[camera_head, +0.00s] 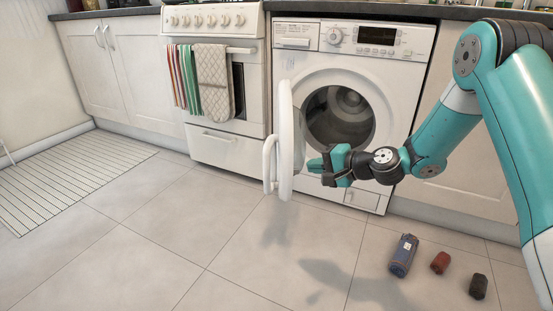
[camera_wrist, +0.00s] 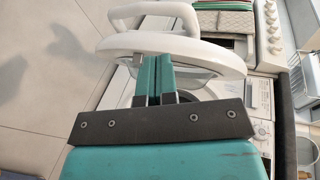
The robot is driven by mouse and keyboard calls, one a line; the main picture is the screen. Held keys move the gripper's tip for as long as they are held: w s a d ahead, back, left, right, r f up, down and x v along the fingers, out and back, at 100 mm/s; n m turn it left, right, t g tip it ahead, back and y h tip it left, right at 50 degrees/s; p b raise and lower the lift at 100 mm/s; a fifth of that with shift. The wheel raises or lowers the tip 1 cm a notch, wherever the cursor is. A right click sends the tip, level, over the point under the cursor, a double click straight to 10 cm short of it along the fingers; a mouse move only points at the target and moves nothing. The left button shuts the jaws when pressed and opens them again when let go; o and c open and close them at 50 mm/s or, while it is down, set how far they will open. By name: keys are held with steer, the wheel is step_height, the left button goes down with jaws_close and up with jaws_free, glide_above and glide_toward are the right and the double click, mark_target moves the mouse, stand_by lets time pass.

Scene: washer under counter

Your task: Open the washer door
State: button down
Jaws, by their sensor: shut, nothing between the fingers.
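The white washer (camera_head: 350,100) stands under the counter. Its round door (camera_head: 287,140) is swung out to the left, roughly square to the front, and the drum opening (camera_head: 340,117) is uncovered. The door's white handle (camera_head: 269,165) is on its far left side. My gripper (camera_head: 313,164) is shut and empty on the inner side of the door, by its lower part. In the wrist view my fingers (camera_wrist: 158,75) reach up to the white door rim (camera_wrist: 175,45), with the handle (camera_wrist: 155,12) beyond it. I cannot tell whether they touch the rim.
A white stove (camera_head: 225,130) with hanging towels (camera_head: 213,82) stands left of the washer. A blue can (camera_head: 403,255), a red item (camera_head: 440,262) and a dark item (camera_head: 478,286) are on the floor at right. A striped mat (camera_head: 70,175) lies at left. The middle floor is clear.

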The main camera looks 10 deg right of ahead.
mark_target(289, 166)
steer(key=b+x, duration=0.1)
steer(key=x, duration=0.2)
steer(key=b+x, duration=0.1)
steer(key=x, duration=0.2)
steer(key=b+x, duration=0.2)
steer(key=x, duration=0.1)
steer(key=shift+w+d+f, duration=0.2)
steer(key=shift+w+f, duration=0.05)
steer(key=shift+f, duration=0.1)
steer(key=w+a+b, duration=0.2)
steer(key=w+a, duration=0.1)
steer(key=shift+r, duration=0.15)
